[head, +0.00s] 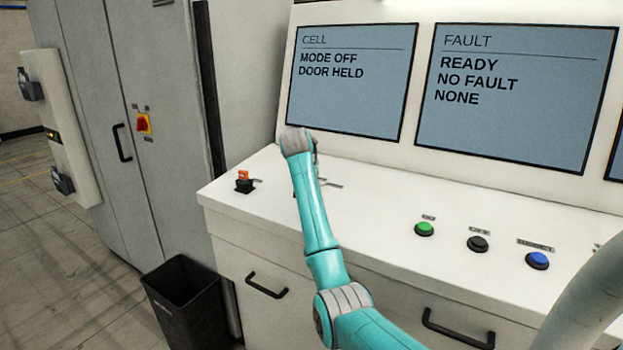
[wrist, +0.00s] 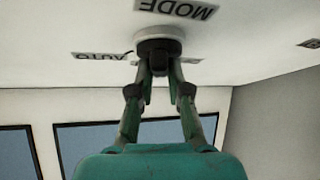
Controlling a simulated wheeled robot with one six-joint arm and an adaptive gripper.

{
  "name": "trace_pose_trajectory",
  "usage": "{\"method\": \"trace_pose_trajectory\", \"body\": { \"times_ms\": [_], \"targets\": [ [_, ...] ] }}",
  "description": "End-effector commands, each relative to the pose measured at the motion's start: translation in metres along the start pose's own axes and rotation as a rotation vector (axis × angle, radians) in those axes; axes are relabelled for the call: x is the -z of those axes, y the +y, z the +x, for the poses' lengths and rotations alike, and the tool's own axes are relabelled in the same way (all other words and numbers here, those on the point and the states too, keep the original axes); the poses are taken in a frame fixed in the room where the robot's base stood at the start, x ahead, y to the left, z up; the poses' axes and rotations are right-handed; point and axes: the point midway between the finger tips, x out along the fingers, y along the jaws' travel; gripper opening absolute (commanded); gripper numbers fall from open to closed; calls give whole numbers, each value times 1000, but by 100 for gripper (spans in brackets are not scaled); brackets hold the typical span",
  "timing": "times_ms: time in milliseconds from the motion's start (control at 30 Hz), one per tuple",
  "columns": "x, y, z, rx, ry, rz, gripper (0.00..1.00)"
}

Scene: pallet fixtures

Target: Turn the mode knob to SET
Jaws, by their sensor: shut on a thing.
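The mode knob (wrist: 158,43) is a dark round knob on a pale base in the wrist view, on the white console top. A MODE label (wrist: 178,7) and an AUTO label (wrist: 101,56) lie beside it, upside down in this view. My gripper (wrist: 159,70) is shut on the knob, with its fingertips at the knob's sides. The knob's pointer is hidden, and I cannot read a SET label. In the head view my arm covers the knob and the gripper. The CELL screen (head: 350,105) reads MODE OFF and DOOR HELD.
The FAULT screen (head: 515,125) reads READY, NO FAULT, NONE. Green (head: 424,229), black (head: 477,243) and blue (head: 537,260) buttons sit to the right on the console. An orange-topped switch (head: 244,183) is at its left end. A black bin (head: 190,308) stands on the floor.

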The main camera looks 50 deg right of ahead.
Motion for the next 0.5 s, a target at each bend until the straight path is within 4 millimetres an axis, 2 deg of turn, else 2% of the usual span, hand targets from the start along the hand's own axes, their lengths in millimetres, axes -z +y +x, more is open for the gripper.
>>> {"method": "trace_pose_trajectory", "body": {
  "times_ms": [500],
  "targets": [
    [0, -3, 0, -202, 0, 202, 0]
  ]
}}
